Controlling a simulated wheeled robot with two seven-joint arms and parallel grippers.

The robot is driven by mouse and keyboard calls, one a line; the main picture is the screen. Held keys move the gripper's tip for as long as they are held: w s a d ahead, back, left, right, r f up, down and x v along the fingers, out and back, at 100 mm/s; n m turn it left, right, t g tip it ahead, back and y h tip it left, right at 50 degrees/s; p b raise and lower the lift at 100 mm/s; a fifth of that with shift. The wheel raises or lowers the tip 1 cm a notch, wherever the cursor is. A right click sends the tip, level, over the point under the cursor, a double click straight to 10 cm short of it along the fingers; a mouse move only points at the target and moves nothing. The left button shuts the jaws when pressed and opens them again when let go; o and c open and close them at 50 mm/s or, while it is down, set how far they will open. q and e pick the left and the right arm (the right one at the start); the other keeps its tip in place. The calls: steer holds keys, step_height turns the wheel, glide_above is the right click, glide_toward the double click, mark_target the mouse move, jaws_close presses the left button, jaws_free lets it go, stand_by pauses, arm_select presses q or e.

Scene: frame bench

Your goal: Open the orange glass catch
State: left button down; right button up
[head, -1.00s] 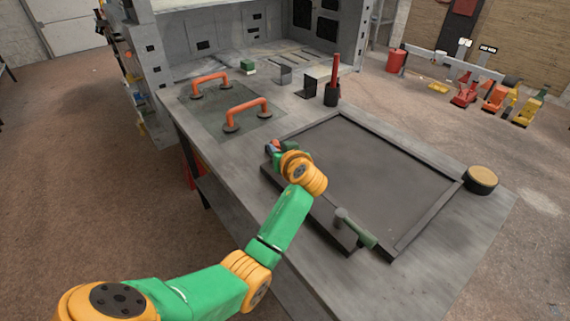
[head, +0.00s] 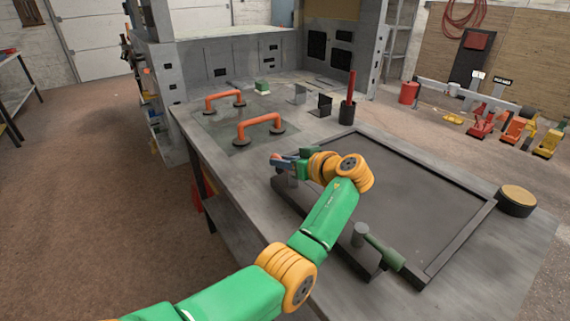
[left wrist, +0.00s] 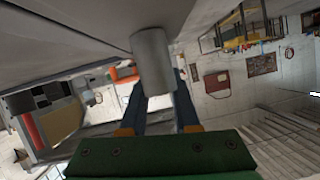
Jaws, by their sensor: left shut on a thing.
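The dark frame (head: 432,270) lies on the grey bench. My left gripper (head: 281,161) is at its near left corner, with the wrist to its right. In the left wrist view, the blue fingers (left wrist: 160,100) close around a grey cylinder (left wrist: 153,62), apparently a catch handle. No orange shows on this cylinder, and the rest of the catch is hidden. A second catch, with a grey post and green handle (head: 384,251), sits on the frame's near edge, apart from the gripper. My right gripper is not in view.
A glass sheet (head: 215,128) with two orange-handled suction lifters (head: 260,124) lies at the bench's left. A dark cup with a red stick (head: 347,112) stands behind the frame. A round yellow-topped block (head: 517,198) sits at the right.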

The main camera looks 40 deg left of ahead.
arm_select(q)
steer(key=shift+r, duration=0.1)
steer(key=c, duration=0.6)
jaws_free()
steer(key=shift+a, duration=0.15)
steer(key=shift+c, duration=0.2)
steer(key=b+v, duration=0.1)
steer(key=v, duration=0.6)
